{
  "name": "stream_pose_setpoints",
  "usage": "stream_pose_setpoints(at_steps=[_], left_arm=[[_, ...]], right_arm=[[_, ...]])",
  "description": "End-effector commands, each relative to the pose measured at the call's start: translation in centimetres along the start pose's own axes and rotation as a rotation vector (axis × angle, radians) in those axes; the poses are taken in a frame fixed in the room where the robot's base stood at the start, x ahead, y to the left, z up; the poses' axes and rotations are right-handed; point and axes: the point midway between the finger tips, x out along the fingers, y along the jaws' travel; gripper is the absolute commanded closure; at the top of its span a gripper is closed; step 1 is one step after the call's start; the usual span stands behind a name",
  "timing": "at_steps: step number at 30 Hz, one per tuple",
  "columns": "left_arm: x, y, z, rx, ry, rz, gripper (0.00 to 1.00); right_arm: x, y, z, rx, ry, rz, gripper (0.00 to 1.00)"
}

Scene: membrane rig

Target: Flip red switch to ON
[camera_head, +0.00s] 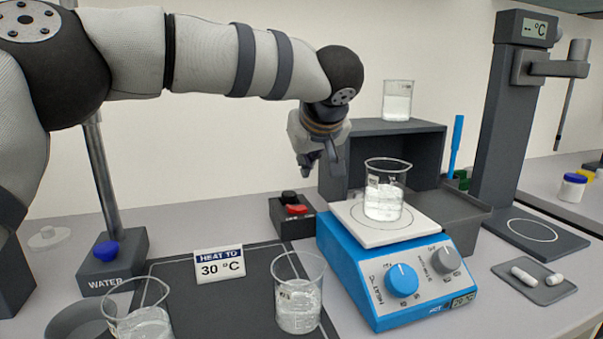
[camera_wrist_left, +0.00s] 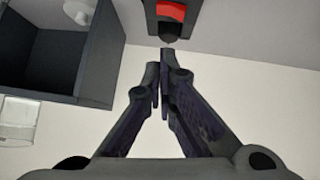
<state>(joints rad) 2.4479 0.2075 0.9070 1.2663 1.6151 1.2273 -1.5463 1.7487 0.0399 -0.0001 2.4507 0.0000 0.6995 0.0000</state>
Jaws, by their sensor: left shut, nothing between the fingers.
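The red switch (camera_head: 297,210) sits on a small dark box (camera_head: 282,228) behind the black mat, with a dark round knob (camera_head: 288,196) beside the red part. In the left wrist view the red switch (camera_wrist_left: 171,11) is at the top centre, just beyond the fingertips. My left gripper (camera_head: 335,172) hangs above and to the right of the box, apart from it in the head view. Its fingers (camera_wrist_left: 160,60) are shut together and empty. Which way the switch is set cannot be told. My right gripper is not in view.
A blue hotplate (camera_head: 345,270) with a beaker (camera_head: 384,205) on it stands right of the switch box. A dark shelf (camera_head: 425,128) with another beaker (camera_head: 397,101) on top is behind. Two beakers (camera_head: 298,305) (camera_head: 143,322) stand in front. A "HEAT TO 30 °C" sign (camera_head: 220,265) is left.

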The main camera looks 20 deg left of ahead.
Motion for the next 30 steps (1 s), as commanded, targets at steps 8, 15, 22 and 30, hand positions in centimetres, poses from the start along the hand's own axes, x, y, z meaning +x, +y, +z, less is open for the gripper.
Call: stream_pose_setpoints(at_steps=[8, 15, 22, 30], left_arm=[[-2.7, 0.2, 0.0, -0.001, 0.001, -0.001, 1.00], [-2.7, 0.2, 0.0, -0.001, 0.000, -0.001, 1.00], [-4.5, 0.5, -1.8, -0.005, 0.004, 0.001, 1.00], [-7.3, 1.1, -4.7, -0.004, 0.002, 0.001, 1.00]], right_arm=[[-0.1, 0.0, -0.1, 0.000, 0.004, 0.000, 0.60], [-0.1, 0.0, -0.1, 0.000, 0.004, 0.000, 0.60], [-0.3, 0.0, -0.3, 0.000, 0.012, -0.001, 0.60], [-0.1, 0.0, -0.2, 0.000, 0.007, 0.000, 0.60]])
